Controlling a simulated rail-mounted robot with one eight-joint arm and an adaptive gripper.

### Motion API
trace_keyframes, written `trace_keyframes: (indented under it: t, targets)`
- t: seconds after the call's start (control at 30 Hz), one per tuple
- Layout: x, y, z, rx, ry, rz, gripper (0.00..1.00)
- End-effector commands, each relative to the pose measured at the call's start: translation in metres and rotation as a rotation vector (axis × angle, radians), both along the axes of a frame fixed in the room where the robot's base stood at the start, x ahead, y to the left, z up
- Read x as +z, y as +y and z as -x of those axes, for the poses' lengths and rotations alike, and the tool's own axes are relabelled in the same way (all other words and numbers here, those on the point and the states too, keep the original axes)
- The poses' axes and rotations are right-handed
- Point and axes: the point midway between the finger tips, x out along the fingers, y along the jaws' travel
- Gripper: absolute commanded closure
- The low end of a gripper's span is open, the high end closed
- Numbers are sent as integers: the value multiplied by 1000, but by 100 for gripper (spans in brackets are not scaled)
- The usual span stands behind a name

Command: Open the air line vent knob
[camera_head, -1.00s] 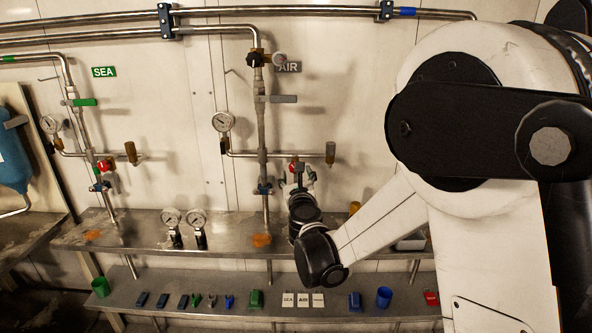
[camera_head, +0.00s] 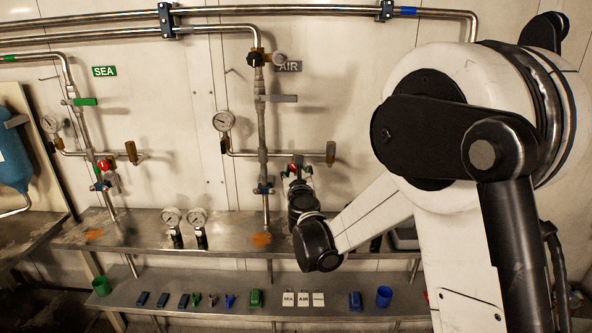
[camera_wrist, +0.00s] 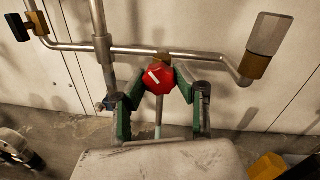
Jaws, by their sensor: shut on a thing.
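The air line vent knob (camera_wrist: 158,78) is red and faceted with a white mark, on the horizontal branch of the air line in the wrist view. My gripper (camera_wrist: 157,82) has its green-padded fingers on either side of the knob, shut on it. In the head view the knob (camera_head: 297,161) is a small red spot above my gripper (camera_head: 298,177), at the right of the air line's vertical pipe (camera_head: 262,130). My wrist hides part of the area below the knob.
A gauge (camera_head: 222,121) and a capped end fitting (camera_head: 330,153) flank the branch. Two loose gauges (camera_head: 197,217) stand on the upper shelf. Tags and small parts lie on the lower shelf (camera_head: 215,301).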

Motion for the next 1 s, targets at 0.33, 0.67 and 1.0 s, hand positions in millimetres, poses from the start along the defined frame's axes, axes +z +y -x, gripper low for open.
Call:
trace_keyframes:
  t: [0.33, 0.67, 1.0]
  targets:
    - [-1, 0, 0, 0, -1, 49, 98]
    - [-2, -1, 1, -1, -7, 278, 98]
    - [-1, -2, 0, -2, -15, 600, 98]
